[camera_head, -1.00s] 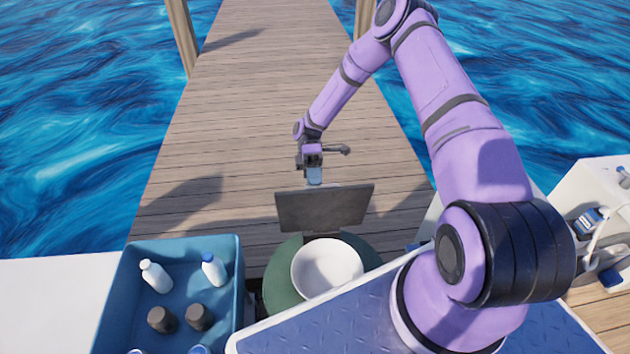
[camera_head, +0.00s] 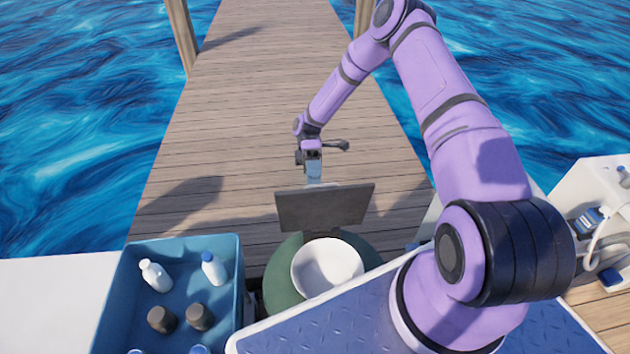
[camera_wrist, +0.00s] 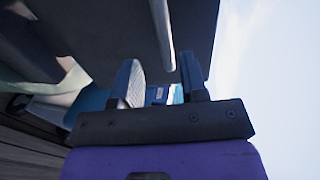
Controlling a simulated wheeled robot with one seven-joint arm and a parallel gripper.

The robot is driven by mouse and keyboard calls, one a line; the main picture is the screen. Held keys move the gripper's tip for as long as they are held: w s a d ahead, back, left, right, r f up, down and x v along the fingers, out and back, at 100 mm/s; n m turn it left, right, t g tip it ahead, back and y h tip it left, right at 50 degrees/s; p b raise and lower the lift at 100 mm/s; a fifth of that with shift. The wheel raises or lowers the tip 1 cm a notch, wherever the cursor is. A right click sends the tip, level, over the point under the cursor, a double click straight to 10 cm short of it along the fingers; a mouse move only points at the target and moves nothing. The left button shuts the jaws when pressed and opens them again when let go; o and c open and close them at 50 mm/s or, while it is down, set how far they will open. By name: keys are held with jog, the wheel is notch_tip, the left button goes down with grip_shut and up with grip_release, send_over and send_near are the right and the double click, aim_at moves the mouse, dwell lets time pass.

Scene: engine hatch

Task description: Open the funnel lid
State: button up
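The funnel (camera_head: 327,268) is a white round bowl set in a dark green round base. Its lid (camera_head: 325,208), a dark grey flat panel, stands raised at the bowl's far edge, leaving the bowl uncovered. My gripper (camera_head: 314,182) is just behind the lid's top edge, its fingertips partly hidden by the lid. In the wrist view the gripper (camera_wrist: 162,82) has its two fingers apart. The dark lid (camera_wrist: 110,30) fills the upper part there, with a pale bar (camera_wrist: 163,35) running toward the gap between the fingers. I cannot tell whether they touch it.
A blue crate (camera_head: 238,290) with white bottles (camera_head: 155,275) and dark caps (camera_head: 161,319) stands at the left. A wooden dock (camera_head: 270,90) with water on both sides lies beyond. White equipment with a hose (camera_head: 597,235) is at the right.

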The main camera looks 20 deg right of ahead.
jog(key=v, duration=0.9)
